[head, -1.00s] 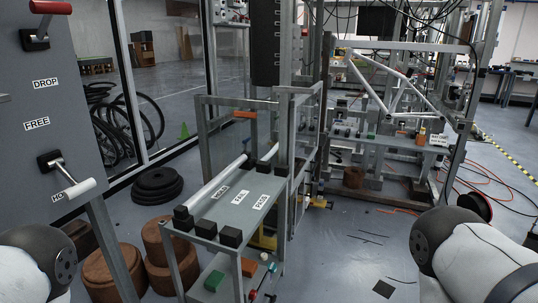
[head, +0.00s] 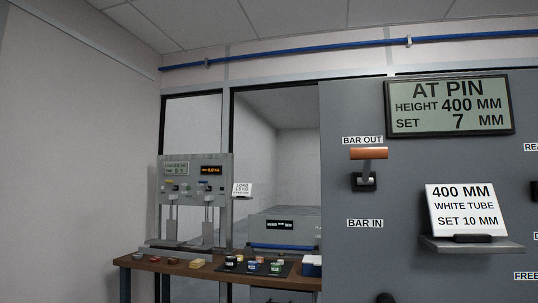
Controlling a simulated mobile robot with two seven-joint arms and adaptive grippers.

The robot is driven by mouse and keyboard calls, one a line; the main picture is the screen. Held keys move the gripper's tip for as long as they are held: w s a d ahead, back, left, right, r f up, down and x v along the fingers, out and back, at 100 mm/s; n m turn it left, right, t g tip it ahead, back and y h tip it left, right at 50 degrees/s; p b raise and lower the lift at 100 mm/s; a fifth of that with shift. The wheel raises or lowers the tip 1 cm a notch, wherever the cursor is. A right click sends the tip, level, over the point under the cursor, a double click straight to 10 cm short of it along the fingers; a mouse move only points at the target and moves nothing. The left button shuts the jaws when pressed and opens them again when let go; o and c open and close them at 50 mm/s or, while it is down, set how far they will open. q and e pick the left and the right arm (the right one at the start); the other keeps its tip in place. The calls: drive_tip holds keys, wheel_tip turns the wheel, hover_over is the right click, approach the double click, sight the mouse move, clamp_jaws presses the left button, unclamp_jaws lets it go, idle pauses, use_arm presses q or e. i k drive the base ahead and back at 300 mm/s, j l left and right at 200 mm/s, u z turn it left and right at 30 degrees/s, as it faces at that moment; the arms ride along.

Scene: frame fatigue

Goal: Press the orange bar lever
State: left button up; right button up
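The orange bar lever (head: 369,154) is on the grey panel (head: 345,255) right of centre in the head view. Its orange handle is at the top of a short grey arm on a dark mount, beside the "BAR OUT" label (head: 362,140). The "BAR IN" label (head: 365,223) is below it. A display (head: 448,105) above right reads "AT PIN, HEIGHT 400 MM, SET 7 MM". Neither of my grippers is in view. A small dark rounded shape, not clear enough to name, shows at the bottom edge below the panel labels.
A card (head: 465,211) reading "400 MM WHITE TUBE SET 10 MM" stands on a shelf (head: 472,246) jutting from the panel. A wooden bench (head: 150,264) with small pots and a grey instrument unit (head: 195,190) stands at left, before windows.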

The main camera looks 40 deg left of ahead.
sight(368, 154)
drive_tip(key=u, duration=0.7)
